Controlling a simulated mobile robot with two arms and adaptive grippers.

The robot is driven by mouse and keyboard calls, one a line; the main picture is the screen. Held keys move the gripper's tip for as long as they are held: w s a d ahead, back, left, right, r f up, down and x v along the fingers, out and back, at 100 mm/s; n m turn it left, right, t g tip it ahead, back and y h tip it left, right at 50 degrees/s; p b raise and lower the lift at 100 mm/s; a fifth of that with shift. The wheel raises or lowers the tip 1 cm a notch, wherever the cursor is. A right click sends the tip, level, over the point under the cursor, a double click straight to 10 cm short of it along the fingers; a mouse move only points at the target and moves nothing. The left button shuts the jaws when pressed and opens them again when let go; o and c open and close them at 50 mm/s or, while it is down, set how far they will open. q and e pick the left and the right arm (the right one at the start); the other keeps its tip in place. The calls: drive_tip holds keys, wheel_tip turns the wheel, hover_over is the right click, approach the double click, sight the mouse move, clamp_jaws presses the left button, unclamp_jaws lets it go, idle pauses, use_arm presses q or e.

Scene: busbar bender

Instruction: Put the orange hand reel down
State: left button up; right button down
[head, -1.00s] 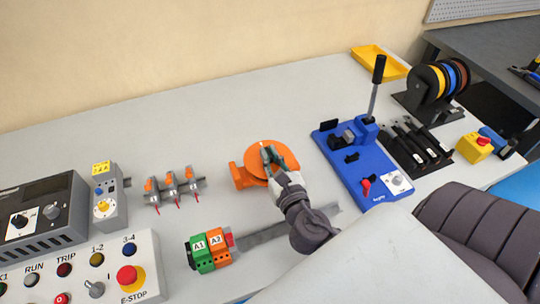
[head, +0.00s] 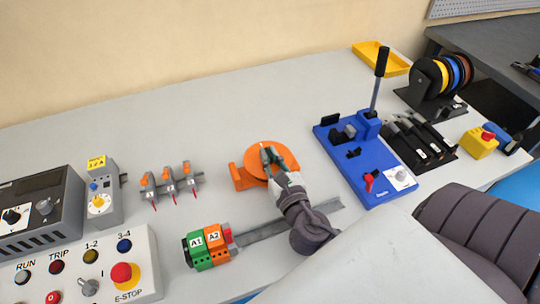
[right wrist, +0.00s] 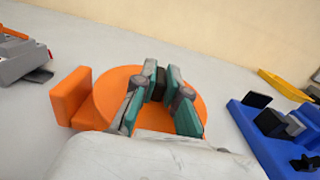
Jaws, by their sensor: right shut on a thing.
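The orange hand reel (head: 247,172) is a round orange disc with a block-like part at its left side. It sits at the middle of the grey table, and I cannot tell whether its underside touches the table. My right gripper (head: 268,155) is over the disc, shut on a dark post at its centre. In the right wrist view the reel (right wrist: 112,82) lies under the teal fingers (right wrist: 158,90), with the dark post between them. My left gripper is not in view.
A blue bender (head: 345,150) with an upright lever stands right of the reel. A metal rail (head: 262,235) with green and orange terminal blocks (head: 208,247) lies in front. Clamps (head: 172,182) and a control box (head: 80,275) are at left. Table behind the reel is clear.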

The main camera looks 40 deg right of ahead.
drive_tip(key=shift+f, duration=0.2)
drive_tip(key=c, duration=1.1)
unclamp_jaws()
drive_tip(key=shift+c, duration=0.2)
drive_tip(key=shift+s+f, duration=0.15)
